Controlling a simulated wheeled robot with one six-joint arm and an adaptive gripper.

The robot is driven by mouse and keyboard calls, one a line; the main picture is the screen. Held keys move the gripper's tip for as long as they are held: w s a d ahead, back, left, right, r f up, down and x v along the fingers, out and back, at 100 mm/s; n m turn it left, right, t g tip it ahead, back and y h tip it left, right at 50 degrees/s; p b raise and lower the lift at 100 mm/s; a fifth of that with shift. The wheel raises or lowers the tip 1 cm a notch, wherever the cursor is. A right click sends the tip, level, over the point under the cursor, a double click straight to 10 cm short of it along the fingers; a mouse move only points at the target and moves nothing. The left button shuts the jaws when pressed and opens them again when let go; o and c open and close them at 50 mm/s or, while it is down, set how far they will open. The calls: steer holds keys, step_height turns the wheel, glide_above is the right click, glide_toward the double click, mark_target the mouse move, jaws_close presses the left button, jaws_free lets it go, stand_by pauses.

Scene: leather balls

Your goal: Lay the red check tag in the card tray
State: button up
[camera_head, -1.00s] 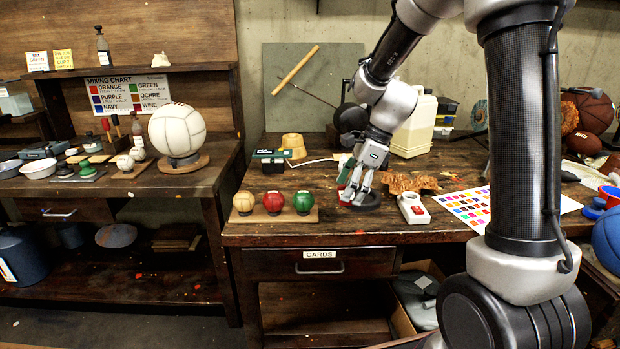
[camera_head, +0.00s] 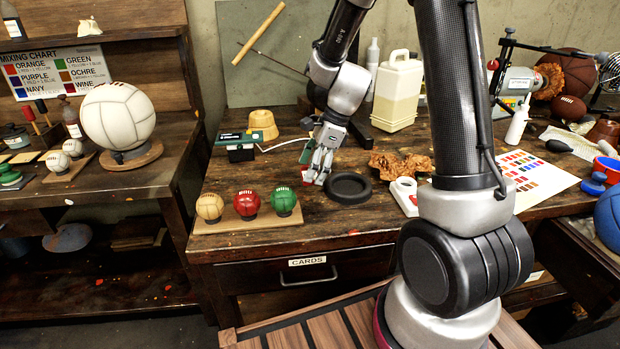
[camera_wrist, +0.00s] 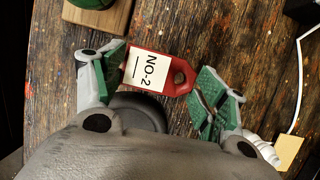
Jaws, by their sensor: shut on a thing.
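My gripper (camera_head: 318,176) is low over the bench, just left of a round black dish-like ring (camera_head: 350,187). It is shut on the red check tag (camera_head: 308,175), which is small and partly hidden by the fingers in the head view. In the wrist view the red tag (camera_wrist: 181,76), with a white label reading NO-2, sits between the green finger pads of my gripper (camera_wrist: 165,76). A drawer front labelled CARDS (camera_head: 345,268) is shut below the bench top. No separate tray marked for cards shows.
A wooden stand with yellow, red and green small balls (camera_head: 247,225) is at the front left of the bench. A green and black device (camera_head: 240,147) stands behind.

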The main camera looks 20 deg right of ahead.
steer(key=shift+f, duration=1.9)
steer(key=o, duration=0.8)
steer(key=shift+f, duration=0.1)
steer(key=shift+o, duration=0.2)
